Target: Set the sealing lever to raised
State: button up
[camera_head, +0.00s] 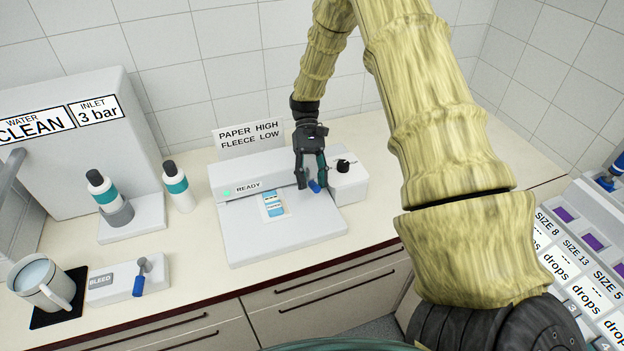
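The sealer (285,233) is a white machine on the counter with a READY display (248,187) and a green light. The blue-handled sealing lever (315,187) shows at the right part of its front. My gripper (315,182) points down over it. Its two dark green fingers are apart, one on each side of the blue handle in this view. I cannot tell whether either finger touches the handle. The lever's arm is mostly hidden by the fingers, so its exact position is unclear. A small pouch (273,205) with a blue and white label lies on the sealer.
A white box with a black knob (343,166) stands close to the right of my gripper. A sign (248,138) is behind the sealer. A bottle (179,188), a BLEED block with another blue lever (139,283) and a mug (42,283) are at left. Dispensers (580,262) stand at right.

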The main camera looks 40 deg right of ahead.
jog(key=v, duration=1.2)
jog(key=shift+f, duration=0.15)
dwell(0.5)
